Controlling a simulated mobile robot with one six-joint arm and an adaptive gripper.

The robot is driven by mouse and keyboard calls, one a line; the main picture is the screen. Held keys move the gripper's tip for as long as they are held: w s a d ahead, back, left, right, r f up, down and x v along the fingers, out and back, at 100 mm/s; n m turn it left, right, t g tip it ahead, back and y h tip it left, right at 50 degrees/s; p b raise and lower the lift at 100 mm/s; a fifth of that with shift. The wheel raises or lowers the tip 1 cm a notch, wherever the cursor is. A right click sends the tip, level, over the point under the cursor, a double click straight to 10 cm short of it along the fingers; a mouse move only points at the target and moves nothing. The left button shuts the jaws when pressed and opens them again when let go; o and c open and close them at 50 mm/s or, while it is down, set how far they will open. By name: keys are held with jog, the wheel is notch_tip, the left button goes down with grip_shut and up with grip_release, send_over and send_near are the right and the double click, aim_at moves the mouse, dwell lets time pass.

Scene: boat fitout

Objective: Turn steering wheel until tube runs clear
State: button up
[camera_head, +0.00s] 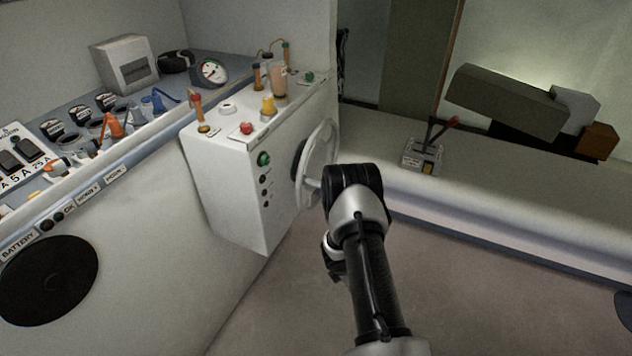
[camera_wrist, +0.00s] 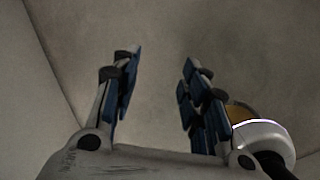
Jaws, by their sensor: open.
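The grey-white steering wheel (camera_head: 318,160) stands upright on the right side of the white console (camera_head: 225,195), with my arm just right of it. A clear vessel (camera_head: 279,78) with brownish contents stands on the console top, beside a thin tube (camera_head: 268,52). I cannot tell whether the tube's contents are clear. My gripper shows in the wrist view (camera_wrist: 160,85), with its two blue-padded fingers apart and nothing between them. In the head view my arm mostly hides it. The wheel cannot be made out in the wrist view.
The console carries a red button (camera_head: 246,128), a yellow knob (camera_head: 268,104) and a green knob (camera_head: 263,159). A red-handled lever (camera_head: 440,130) stands on the ledge at right. Switches and a gauge (camera_head: 211,72) line the left counter. The floor (camera_head: 290,290) is clear.

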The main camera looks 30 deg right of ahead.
notch_tip(320, 180, up, 4)
jog(key=w+a+f+m+t+y, duration=0.1)
jog(key=w+a+m+t+y, duration=0.1)
jog(key=y, duration=0.2)
jog(key=m+t+y+p, duration=0.2)
jog(key=t+y, duration=0.2)
jog(key=t, duration=0.8)
send_near(317, 184)
jog(key=b+x, duration=0.1)
jog(key=x, duration=0.2)
jog(key=b+x, duration=0.1)
jog(key=x, duration=0.3)
jog(key=b+x, duration=0.2)
jog(key=x, duration=0.2)
jog(key=shift+w+d+f, duration=0.15)
jog(key=shift+d+f, duration=0.25)
grip_shut()
